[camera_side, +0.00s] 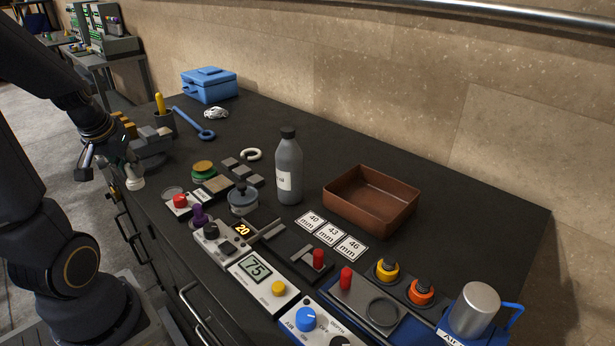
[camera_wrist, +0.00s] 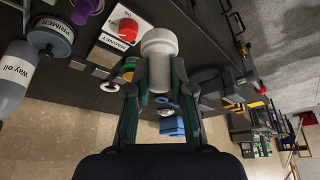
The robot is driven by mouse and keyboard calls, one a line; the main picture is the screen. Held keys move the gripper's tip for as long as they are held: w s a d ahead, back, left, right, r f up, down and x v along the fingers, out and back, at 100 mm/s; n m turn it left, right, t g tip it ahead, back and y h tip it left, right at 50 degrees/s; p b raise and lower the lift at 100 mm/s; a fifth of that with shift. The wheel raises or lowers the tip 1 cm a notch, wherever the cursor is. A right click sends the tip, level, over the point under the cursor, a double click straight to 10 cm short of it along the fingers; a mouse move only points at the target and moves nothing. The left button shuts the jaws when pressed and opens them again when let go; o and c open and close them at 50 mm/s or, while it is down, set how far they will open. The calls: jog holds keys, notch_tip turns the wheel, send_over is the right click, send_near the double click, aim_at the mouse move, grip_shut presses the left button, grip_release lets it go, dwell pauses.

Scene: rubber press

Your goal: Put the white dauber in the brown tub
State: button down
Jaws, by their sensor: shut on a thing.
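The white dauber (camera_side: 133,177) is held between the fingers of my gripper (camera_side: 122,165), at the left of the side view. It hangs in the air by the table's left front edge. In the wrist view the white dauber (camera_wrist: 159,48) shows pale and rounded between the two dark green fingers of my gripper (camera_wrist: 157,82), which are shut on it. The brown tub (camera_side: 360,219) is an open rectangular tray on the right half of the table, well away from my gripper. Its visible inside looks empty. The tub does not show in the wrist view.
A tall grey bottle (camera_side: 288,170) stands between my gripper and the tub. A grey lidded pot (camera_side: 243,202), a red-button box (camera_side: 181,204) and gauges lie nearer. Number cards (camera_side: 331,234) lie before the tub. A blue toolbox (camera_side: 209,84) sits at the back.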

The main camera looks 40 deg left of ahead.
jog(key=w+d+r+m+t+h, duration=0.15)
jog(key=w+d+m, duration=0.3)
jog(key=w, duration=0.55)
jog(key=w+d+r+m+h, duration=0.1)
jog(key=w+d+r+m, duration=0.15)
jog(key=w+d, duration=0.55)
jog(key=w+d+f+m+h, duration=0.1)
jog(key=w+d+f+m, duration=0.3)
jog(key=d, duration=0.6)
jog(key=w+d+r+m+h, duration=0.1)
jog(key=w+d+m, duration=0.1)
jog(key=w+d, duration=0.6)
send_near(370, 209)
jog(key=shift+w+d+f+g, duration=0.15)
jog(key=shift+w+f, duration=0.05)
jog(key=shift+w, duration=0.3)
jog(key=shift+w+d+f+g, duration=0.1)
jog(key=shift+w+d+f, duration=0.1)
jog(key=shift+w, duration=0.3)
jog(key=shift+f, duration=1.45)
